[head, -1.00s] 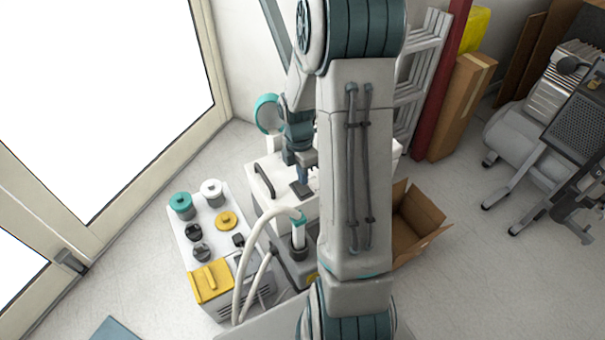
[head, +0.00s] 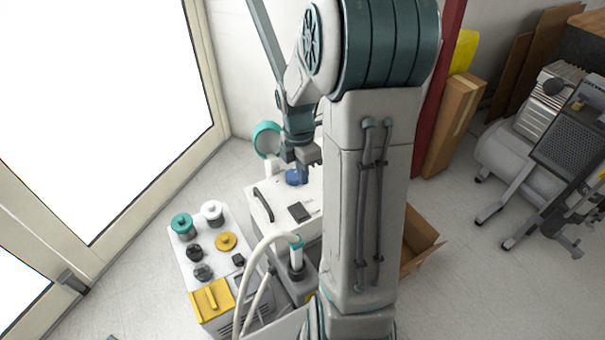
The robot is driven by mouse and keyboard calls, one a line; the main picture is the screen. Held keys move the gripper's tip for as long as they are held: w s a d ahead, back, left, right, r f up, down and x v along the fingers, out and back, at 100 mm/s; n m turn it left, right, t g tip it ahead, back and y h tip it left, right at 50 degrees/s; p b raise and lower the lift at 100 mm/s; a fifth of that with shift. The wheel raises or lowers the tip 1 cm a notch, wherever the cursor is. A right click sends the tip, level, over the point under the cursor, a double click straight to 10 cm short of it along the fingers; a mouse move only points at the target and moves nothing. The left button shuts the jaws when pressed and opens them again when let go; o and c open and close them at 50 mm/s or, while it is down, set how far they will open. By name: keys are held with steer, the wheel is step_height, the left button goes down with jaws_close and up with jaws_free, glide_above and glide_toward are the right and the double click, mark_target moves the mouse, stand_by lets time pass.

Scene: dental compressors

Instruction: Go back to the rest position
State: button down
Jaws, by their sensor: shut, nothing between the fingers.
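My arm rises through the middle of the head view and bends down at the back. My gripper (head: 299,170) hangs from it, pointing down over the back of a white machine housing (head: 283,212). It appears shut and empty. A blue part shows at its lower end; I cannot tell whether this is its fingers or a knob behind them. My arm's upright link hides the right side of the housing.
Left of the housing is a white unit with teal (head: 182,226), white and yellow (head: 226,241) caps. A white hose (head: 258,262) arches in front. An open cardboard box (head: 420,243) stands right, with a compressor (head: 510,150) beyond. Floor between them is clear.

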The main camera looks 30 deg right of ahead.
steer(key=s+a+r+m+t+p, duration=0.1)
steer(key=s+a+r+m+p, duration=0.3)
steer(key=r, duration=0.6)
steer(key=s+a+r+m+t+p, duration=0.1)
steer(key=s+a+r+m+p, duration=0.3)
steer(key=r+m+p, duration=0.4)
steer(key=s+a+r+m+t+p, duration=0.2)
steer(key=s+a+r+m+p, duration=0.2)
steer(key=r, duration=0.7)
steer(key=m+p, duration=0.2)
steer(key=shift+s+r+m, duration=0.25)
steer(key=shift+r+m, duration=0.05)
steer(key=shift+r, duration=0.05)
